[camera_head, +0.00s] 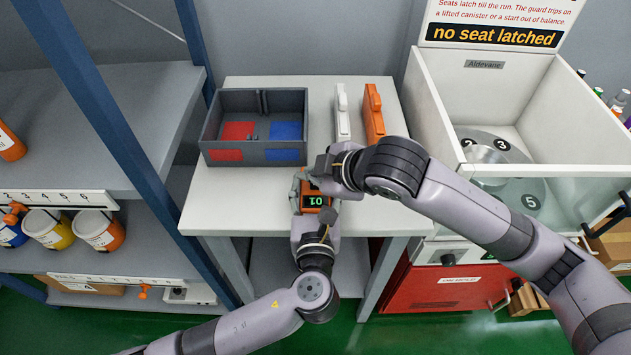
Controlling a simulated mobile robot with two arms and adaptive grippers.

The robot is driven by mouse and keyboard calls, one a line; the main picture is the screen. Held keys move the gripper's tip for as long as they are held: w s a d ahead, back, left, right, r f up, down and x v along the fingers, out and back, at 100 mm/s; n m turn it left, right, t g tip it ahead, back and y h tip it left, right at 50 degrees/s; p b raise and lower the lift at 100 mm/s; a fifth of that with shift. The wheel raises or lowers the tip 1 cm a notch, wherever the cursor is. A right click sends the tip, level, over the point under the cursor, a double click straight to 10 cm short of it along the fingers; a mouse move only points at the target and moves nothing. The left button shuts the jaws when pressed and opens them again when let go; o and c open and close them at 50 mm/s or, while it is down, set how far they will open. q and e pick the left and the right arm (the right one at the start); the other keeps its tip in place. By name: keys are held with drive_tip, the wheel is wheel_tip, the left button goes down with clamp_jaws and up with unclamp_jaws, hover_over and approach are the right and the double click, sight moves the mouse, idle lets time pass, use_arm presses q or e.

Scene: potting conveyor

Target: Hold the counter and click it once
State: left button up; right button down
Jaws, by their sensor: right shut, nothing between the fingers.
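The counter (315,201) is a small orange box with a dark display and green digits that look like 01 or 10. It is at the front middle of the white table. My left gripper (314,192) reaches up from below with its fingers on either side of the counter and is shut on it. My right gripper (322,176) comes in from the right at the counter's far end. It is shut and empty, its tips close to the counter. Whether they touch it, and the counter's far end, are hidden.
A grey divided bin (255,157) with red and blue patches stands at the table's (205,208) back left. Shelves (150,130) are at left, a white-walled machine (580,120) at right. The table's front left is clear.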

sight(313, 187)
drive_tip(key=shift+r, duration=0.35)
drive_tip(key=shift+r, duration=2.5)
use_arm(q)
drive_tip(key=o, duration=1.3)
